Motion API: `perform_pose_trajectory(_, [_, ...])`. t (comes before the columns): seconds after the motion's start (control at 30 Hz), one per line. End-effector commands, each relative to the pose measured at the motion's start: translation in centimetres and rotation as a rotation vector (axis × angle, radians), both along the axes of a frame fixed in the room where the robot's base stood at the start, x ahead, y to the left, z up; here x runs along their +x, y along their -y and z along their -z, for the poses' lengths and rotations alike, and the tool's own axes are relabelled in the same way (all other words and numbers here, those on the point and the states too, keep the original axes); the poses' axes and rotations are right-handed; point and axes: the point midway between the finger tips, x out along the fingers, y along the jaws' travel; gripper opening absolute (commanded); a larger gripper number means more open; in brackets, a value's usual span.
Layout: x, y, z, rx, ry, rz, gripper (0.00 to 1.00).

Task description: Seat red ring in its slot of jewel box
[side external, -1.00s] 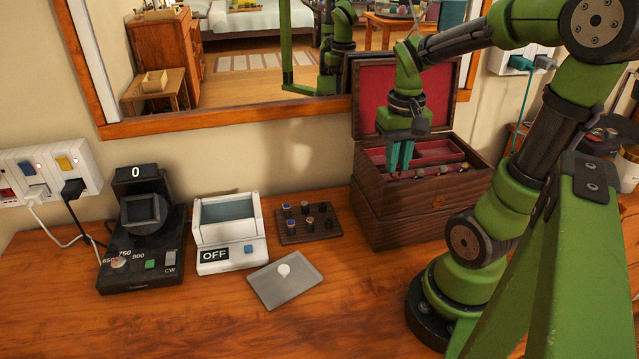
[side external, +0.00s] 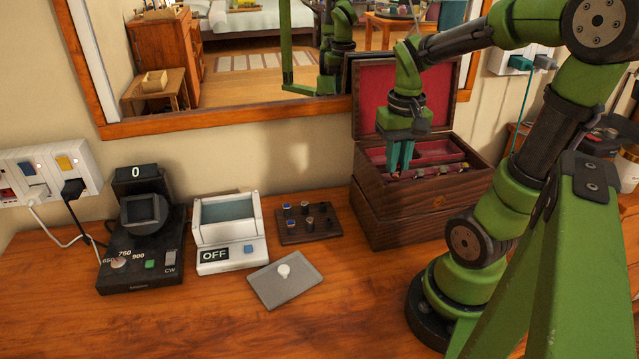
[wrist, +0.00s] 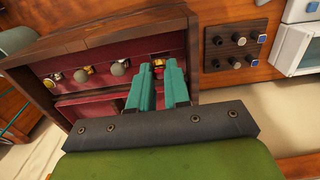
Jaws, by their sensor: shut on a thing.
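The dark wooden jewel box (side external: 430,205) stands open on the dresser, its red-lined lid raised against the mirror. In the wrist view its red-lined interior (wrist: 105,48) shows a row of slots with several ring-like pieces. My gripper (side external: 401,173) points down into the box near its left end. In the wrist view my teal fingertips (wrist: 159,66) are close together, shut on the red ring (wrist: 158,57), a small gold and red piece mostly hidden by the fingers. I cannot tell whether the ring touches the slot.
A dark ring board (side external: 308,223) with several pegs and rings lies left of the box. A grey plate with a white knob (side external: 284,271), a white device marked OFF (side external: 230,235) and a black instrument (side external: 142,240) stand farther left. The front dresser top is clear.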

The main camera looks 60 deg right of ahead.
Motion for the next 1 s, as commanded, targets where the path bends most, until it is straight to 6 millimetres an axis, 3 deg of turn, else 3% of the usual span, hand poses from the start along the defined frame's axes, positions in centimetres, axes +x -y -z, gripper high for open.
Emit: perform_pose_trajectory(1.0, [0.0,0.0,1.1,0.0,0.0,-0.001,0.0])
